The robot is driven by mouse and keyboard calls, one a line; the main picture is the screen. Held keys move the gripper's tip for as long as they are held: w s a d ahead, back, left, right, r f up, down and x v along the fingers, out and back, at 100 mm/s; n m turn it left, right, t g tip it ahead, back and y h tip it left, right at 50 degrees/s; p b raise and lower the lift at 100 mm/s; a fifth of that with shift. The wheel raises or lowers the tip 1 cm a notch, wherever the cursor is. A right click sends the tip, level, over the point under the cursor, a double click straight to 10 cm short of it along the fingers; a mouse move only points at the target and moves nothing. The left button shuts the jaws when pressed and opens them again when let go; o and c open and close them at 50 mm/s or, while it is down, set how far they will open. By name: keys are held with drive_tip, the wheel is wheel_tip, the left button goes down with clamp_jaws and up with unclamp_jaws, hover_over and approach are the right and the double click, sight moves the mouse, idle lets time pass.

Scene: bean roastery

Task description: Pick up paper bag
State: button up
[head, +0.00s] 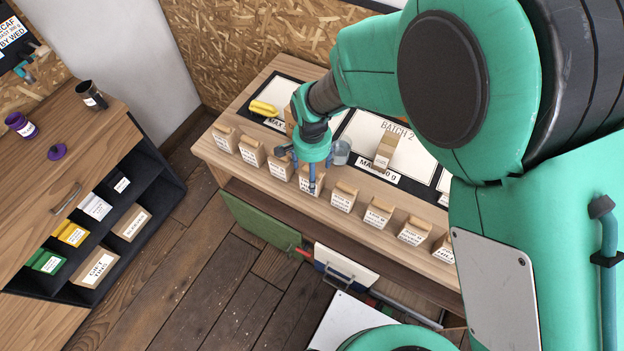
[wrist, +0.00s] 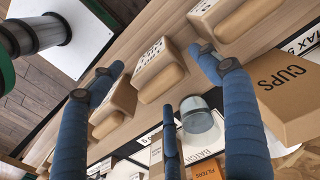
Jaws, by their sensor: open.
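Several tan paper bags with white labels stand in a row along the front of the wooden bench. One paper bag (head: 321,172) is right by my gripper (head: 301,168) and partly hidden by it in the head view. In the wrist view this bag (wrist: 158,72) shows between the spread blue fingers of my gripper (wrist: 153,78). My gripper is open and empty, pointing down at the bag; I cannot tell whether a finger touches it. Neighbouring bags (wrist: 228,18) sit close on both sides. Another tan bag (head: 386,149) stands farther back on the "BATCH 2" mat.
A "CUPS" box (wrist: 287,95) is nearby in the wrist view. A yellow item (head: 263,108) lies at the bench's back left. A shelf cabinet (head: 148,163) stands at left, with open floor between.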

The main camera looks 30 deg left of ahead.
clamp_jaws()
idle(0.4)
drive_tip(key=shift+r+p, duration=0.5)
drive_tip(key=shift+r, duration=4.55)
